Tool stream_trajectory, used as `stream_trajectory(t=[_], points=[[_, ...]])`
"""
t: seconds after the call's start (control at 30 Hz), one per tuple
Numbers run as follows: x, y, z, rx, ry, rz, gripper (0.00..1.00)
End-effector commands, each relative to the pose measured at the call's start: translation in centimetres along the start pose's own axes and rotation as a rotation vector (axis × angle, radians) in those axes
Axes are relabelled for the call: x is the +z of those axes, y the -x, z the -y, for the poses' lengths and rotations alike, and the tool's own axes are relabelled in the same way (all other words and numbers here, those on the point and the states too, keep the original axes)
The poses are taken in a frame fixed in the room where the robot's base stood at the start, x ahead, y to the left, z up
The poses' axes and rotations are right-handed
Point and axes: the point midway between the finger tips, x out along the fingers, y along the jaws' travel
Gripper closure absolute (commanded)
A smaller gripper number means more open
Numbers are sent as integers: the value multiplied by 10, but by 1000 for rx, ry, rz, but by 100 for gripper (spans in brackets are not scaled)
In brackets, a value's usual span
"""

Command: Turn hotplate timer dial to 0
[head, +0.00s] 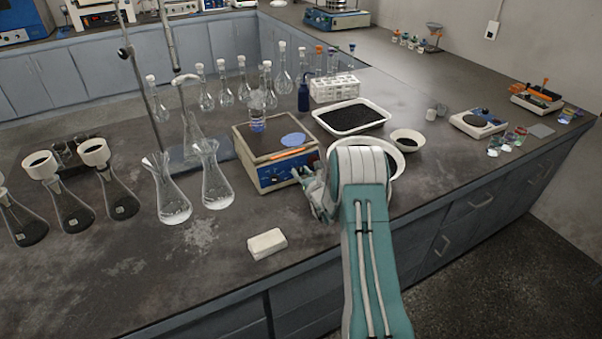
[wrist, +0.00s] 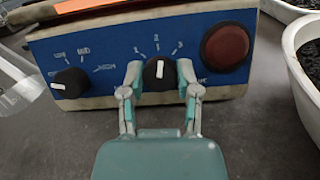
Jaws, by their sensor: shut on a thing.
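The hotplate (head: 258,148) stands on the bench in the head view, with a blue front panel that also fills the wrist view (wrist: 110,55). Its panel has a black dial (wrist: 159,74) in the middle with a white pointer line standing about upright, and marks 1, 2 and 3 around it. My gripper (wrist: 159,75) is shut on this middle dial, one finger on each side. A second black knob (wrist: 69,83) sits at the left with its pointer to the left. A large red button (wrist: 225,47) is at the right. The fingers hide part of the dial's lettering.
A beaker (head: 258,122), a blue disc (head: 293,139) and an orange stick (head: 287,153) are on the hotplate top. Flasks (head: 217,190) stand left of it. A white bowl (head: 391,160) is close at right, partly behind my arm. A white block (head: 267,243) lies in front.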

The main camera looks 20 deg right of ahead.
Motion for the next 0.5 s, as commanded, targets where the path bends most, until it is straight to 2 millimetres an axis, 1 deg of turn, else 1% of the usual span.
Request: stream_trajectory(t=[0.27,0.5], points=[[1,-1,1,61,156,-4,100],[2,-1,1,143,363,-11,100]])
